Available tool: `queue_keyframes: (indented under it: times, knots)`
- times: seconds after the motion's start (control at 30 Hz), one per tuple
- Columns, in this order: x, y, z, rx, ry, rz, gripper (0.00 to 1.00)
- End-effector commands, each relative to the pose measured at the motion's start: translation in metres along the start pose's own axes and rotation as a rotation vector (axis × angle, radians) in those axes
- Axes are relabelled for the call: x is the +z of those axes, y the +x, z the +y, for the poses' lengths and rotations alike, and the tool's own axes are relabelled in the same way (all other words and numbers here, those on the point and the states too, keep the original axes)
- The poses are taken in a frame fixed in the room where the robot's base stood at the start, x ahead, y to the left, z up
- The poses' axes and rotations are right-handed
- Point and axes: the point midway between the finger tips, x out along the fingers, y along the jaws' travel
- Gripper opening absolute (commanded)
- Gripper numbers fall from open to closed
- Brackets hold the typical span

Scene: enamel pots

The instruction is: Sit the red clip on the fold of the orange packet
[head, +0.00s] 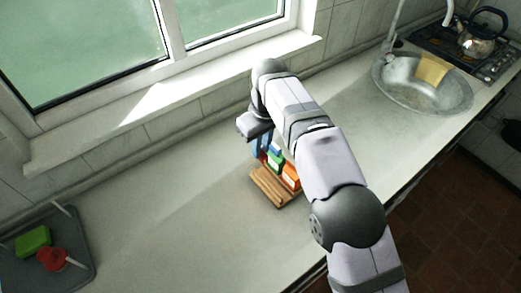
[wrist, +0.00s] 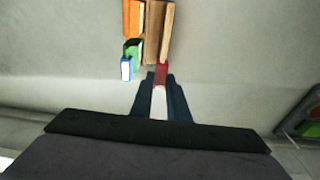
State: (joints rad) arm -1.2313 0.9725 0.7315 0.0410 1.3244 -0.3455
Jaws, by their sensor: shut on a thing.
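The red clip (wrist: 161,72) shows at the tips of my gripper's dark fingers (wrist: 160,92) in the wrist view, and the fingers are shut on it. A pale strip shows between the fingers behind the red part; I cannot tell what it is. In the head view my gripper (head: 261,147) is over the back left of a wooden stand, partly hidden by my arm. The orange packet (head: 291,177) is at the stand's right side. It also shows at the top of the wrist view (wrist: 132,18), apart from the clip. Its fold cannot be made out.
The wooden stand (head: 268,187) also bears a green packet (head: 276,160) and a blue one (wrist: 126,69) close by. A grey tray (head: 75,265) at the left holds a green thing (head: 33,241) and a red thing (head: 52,259). The counter between is clear.

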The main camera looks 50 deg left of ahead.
Motion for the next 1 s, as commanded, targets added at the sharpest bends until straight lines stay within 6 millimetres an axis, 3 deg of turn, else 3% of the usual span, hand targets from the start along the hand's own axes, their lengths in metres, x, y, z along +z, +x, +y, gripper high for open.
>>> queue_keyframes:
  times: [0.43, 0.9, 1.0]
  knots:
    - [0.003, -0.055, 0.035, 0.008, 0.06, 0.002, 0.0]
    - [0.042, -0.094, 0.063, 0.016, 0.136, 0.0, 0.0]
    - [0.057, -0.091, 0.065, 0.016, 0.143, -0.003, 0.0]
